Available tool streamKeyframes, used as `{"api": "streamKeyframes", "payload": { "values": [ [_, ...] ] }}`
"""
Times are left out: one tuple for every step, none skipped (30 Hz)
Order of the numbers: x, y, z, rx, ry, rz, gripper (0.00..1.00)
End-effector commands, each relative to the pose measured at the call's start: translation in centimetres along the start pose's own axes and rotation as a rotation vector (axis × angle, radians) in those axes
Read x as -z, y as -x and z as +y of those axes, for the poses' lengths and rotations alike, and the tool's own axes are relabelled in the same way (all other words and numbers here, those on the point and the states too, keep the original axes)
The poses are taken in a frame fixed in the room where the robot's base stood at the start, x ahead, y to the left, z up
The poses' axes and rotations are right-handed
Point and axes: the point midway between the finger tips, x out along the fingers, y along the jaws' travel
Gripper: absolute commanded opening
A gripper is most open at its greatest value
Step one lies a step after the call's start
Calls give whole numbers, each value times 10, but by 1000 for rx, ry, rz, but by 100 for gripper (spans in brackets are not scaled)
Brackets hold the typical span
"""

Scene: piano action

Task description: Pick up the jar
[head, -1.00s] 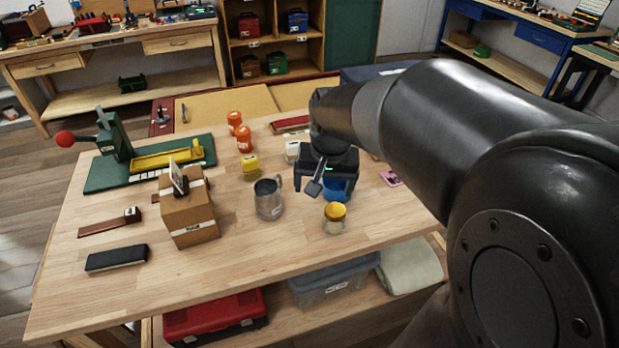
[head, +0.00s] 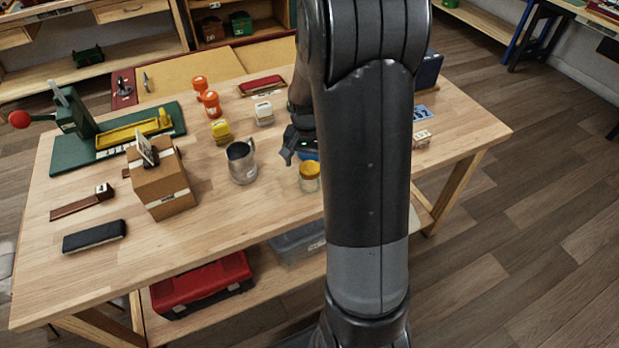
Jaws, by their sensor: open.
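The jar (head: 310,180) is a small clear jar with a yellow-orange lid. It stands upright on the wooden workbench (head: 240,215), near its front edge and just left of my arm. My gripper (head: 287,158) is open, above the bench, just behind and left of the jar. I see no contact between them. My arm hides most of the gripper and the bench to the right of the jar.
A metal mug (head: 241,163) stands left of the jar. A blue bowl (head: 308,155) is partly hidden behind the jar. The bench front between mug and edge is clear.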

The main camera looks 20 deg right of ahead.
Motion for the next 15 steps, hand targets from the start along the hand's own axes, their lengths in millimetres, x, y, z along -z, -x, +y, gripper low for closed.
{"api": "streamKeyframes", "payload": {
  "values": [
    [0, -4, 0, 0, 0, -1, 86],
    [0, -5, 0, 0, 0, -1, 86],
    [0, -8, 1, 0, 0, 0, 86],
    [0, -10, 1, 0, 0, -1, 86],
    [0, -14, 2, -1, 0, -2, 86],
    [0, -19, 3, -1, -1, -4, 86],
    [0, -24, 4, -1, -1, -3, 86],
    [0, -29, 5, -1, -1, -4, 86],
    [1, -36, 6, -1, -1, -4, 86],
    [1, -40, 7, -1, -1, -3, 86],
    [1, -44, 6, -1, 0, -3, 86],
    [1, -48, 6, -1, 0, -2, 86],
    [1, -51, 6, 0, 0, -1, 86],
    [1, -53, 6, 0, 0, -1, 86],
    [1, -56, 6, 0, 0, -1, 86]
  ]
}}
